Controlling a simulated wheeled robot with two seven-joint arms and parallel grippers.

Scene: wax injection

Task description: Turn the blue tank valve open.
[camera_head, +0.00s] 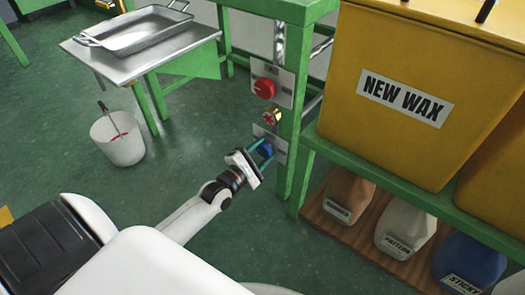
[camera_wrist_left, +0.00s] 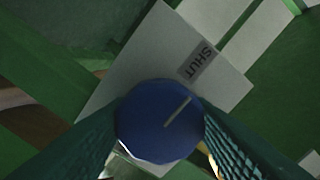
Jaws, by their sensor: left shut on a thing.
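The blue valve (camera_head: 265,150) sits on a pale plate low on the green frame's post. In the left wrist view the blue valve (camera_wrist_left: 155,122) fills the space between my fingers. A light line on its face runs at a slant, and a "SHUT" label (camera_wrist_left: 197,62) shows on the plate above it. My left gripper (camera_head: 261,153) is shut on the blue valve, one finger on each side. In the left wrist view the fingers (camera_wrist_left: 160,130) touch its sides. My right gripper is not in view.
A red valve (camera_head: 264,88) and a brass fitting (camera_head: 272,116) sit above the blue valve. A yellow "NEW WAX" tank (camera_head: 400,110) stands to the right over several labelled sacks (camera_head: 405,230). A white bucket (camera_head: 118,140) and a metal table (camera_head: 140,50) stand left. Green floor between is clear.

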